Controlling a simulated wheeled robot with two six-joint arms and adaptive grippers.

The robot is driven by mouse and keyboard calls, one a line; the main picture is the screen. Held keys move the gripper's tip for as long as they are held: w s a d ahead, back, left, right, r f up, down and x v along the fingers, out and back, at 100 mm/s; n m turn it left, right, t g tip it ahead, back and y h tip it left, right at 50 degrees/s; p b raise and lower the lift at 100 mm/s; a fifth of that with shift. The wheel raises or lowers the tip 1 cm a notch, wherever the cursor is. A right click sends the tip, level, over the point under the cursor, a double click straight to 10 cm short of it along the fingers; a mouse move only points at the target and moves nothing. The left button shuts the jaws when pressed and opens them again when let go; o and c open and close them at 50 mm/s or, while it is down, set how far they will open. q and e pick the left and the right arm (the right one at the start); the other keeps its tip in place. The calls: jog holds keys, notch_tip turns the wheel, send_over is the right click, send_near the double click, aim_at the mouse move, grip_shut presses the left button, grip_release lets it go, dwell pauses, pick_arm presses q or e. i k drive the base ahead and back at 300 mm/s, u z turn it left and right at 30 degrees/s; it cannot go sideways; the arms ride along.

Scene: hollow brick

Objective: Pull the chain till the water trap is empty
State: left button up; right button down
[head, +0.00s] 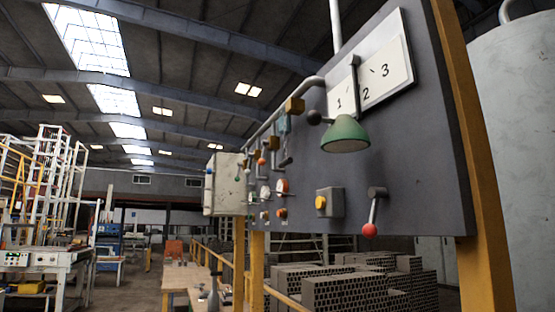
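I cannot make out a chain in the head view. A small teal part (285,124) below a brass-coloured fitting (294,105) hangs from a grey pipe (262,127) at the panel's left; it is too small to tell whether it is the water trap or holds water. The dark grey panel (420,150) fills the right half, tilted in view, with several levers, knobs and gauges. Neither of my grippers is in view.
On the panel are a green lamp shade (346,136), a plate numbered 1 to 3 (393,64), a yellow button (321,203) and a red-knobbed lever (370,229). Yellow posts (483,200) carry the panel. Stacked hollow bricks (345,292) and a wooden table (180,279) stand beyond.

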aim_at(283, 164)
jog(key=u, duration=1.4)
jog(key=i, duration=3.45)
jog(key=z, duration=3)
